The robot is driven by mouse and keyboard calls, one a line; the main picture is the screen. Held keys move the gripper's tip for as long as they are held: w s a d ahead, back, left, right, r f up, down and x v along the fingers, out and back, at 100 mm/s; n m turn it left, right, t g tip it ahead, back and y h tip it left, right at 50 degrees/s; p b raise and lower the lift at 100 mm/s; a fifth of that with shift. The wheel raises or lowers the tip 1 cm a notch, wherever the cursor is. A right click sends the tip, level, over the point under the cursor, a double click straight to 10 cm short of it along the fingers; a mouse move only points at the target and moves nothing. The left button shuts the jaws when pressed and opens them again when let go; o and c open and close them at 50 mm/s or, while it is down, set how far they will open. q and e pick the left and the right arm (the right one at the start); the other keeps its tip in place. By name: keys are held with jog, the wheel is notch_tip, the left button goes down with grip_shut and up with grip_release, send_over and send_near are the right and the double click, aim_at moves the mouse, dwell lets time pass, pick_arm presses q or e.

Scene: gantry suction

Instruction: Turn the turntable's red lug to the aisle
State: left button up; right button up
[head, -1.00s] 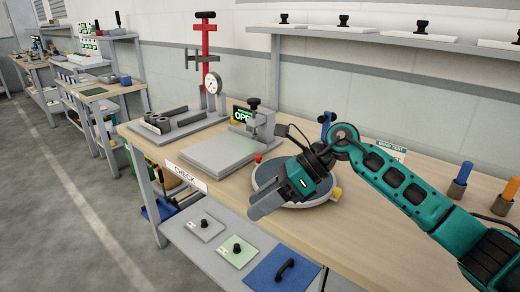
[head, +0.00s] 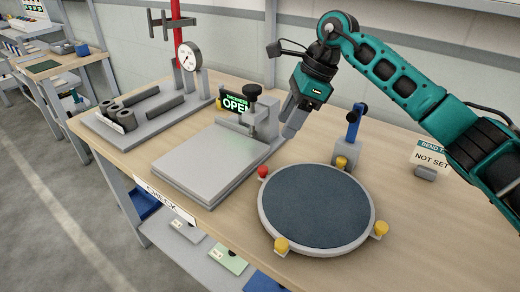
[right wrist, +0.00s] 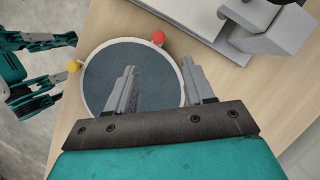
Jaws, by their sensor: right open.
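The turntable (head: 316,212) is a round dark disc with a light rim on the bench. Its red lug (head: 263,172) is on the rim's upper left, near the grey plate; yellow lugs (head: 281,244) (head: 380,229) (head: 341,162) stand elsewhere around the rim. My right gripper (head: 292,126) is open and empty, raised above the far side of the bench behind the red lug. In the right wrist view its fingers (right wrist: 159,68) overlap the turntable (right wrist: 112,88), with the red lug (right wrist: 158,37) beyond them, apart.
A grey plate with a clamp (head: 215,160) stands left of the turntable. A blue-handled lever (head: 353,128) on a grey block is close behind it. A sign (head: 430,155) stands at right. The bench in front and right of the turntable is clear; the aisle floor (head: 60,220) is at left.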

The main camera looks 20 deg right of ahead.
aim_at(263, 168)
jog(key=x, duration=1.2)
jog(key=shift+s+a+f, duration=0.1)
jog(key=shift+a+f, duration=0.1)
jog(key=shift+a, duration=0.05)
jog(key=shift+c, duration=0.3)
grip_shut()
